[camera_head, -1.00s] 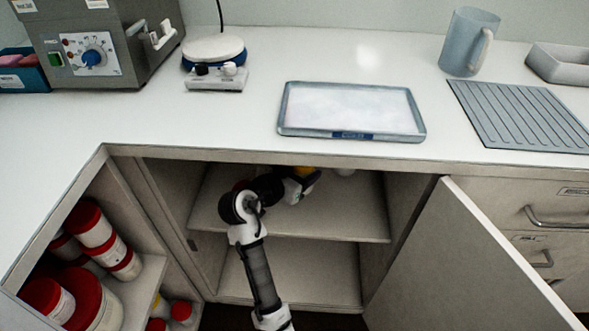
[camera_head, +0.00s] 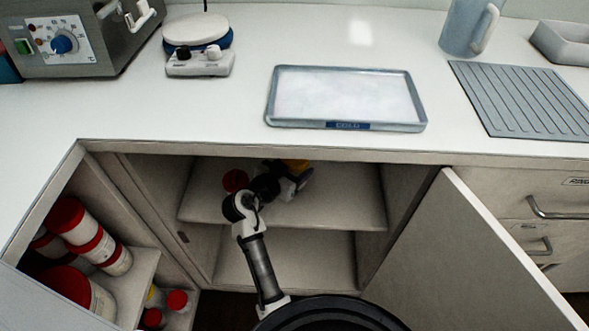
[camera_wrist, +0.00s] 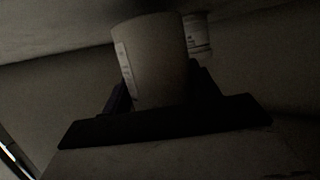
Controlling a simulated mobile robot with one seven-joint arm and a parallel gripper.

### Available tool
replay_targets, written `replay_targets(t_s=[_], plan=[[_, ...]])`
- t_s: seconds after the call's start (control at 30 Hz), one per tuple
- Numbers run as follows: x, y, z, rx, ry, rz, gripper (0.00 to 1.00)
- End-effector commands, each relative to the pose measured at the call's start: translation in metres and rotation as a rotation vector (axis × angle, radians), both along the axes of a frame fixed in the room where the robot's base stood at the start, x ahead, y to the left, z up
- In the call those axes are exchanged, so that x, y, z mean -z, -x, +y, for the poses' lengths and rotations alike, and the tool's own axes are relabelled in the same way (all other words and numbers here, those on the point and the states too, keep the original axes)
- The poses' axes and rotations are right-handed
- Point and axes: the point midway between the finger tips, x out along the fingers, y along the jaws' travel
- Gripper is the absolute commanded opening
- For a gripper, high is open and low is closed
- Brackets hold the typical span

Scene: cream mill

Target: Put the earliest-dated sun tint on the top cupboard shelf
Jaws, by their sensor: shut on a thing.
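My gripper (camera_head: 302,180) is inside the open cupboard, over the upper shelf (camera_head: 345,212). In the dark wrist view, my gripper (camera_wrist: 165,112) is shut on a pale jar (camera_wrist: 153,58) with a label at its left side. A red-topped container (camera_head: 235,180) is on the upper shelf, left of the gripper. No dates are legible.
The cupboard door (camera_head: 475,250) stands open at the right. Several red-lidded jars (camera_head: 85,232) fill the open left shelves. The lower cupboard shelf (camera_head: 290,265) looks bare.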

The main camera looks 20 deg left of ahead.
Motion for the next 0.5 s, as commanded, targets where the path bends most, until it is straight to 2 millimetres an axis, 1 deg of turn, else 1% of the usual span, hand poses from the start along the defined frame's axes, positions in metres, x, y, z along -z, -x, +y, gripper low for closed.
replay_targets(t_s=[0.03, 0.07, 0.3, 0.5], plan=[[0.0066, 0.0002, -0.0001, -0.001, 0.003, 0.000, 0.27], [0.0086, 0.0002, -0.0004, 0.000, 0.001, -0.001, 0.27], [0.0092, -0.0002, -0.0004, 0.000, 0.000, -0.002, 0.27], [0.0161, -0.0001, -0.0002, 0.000, 0.000, -0.002, 0.27]])
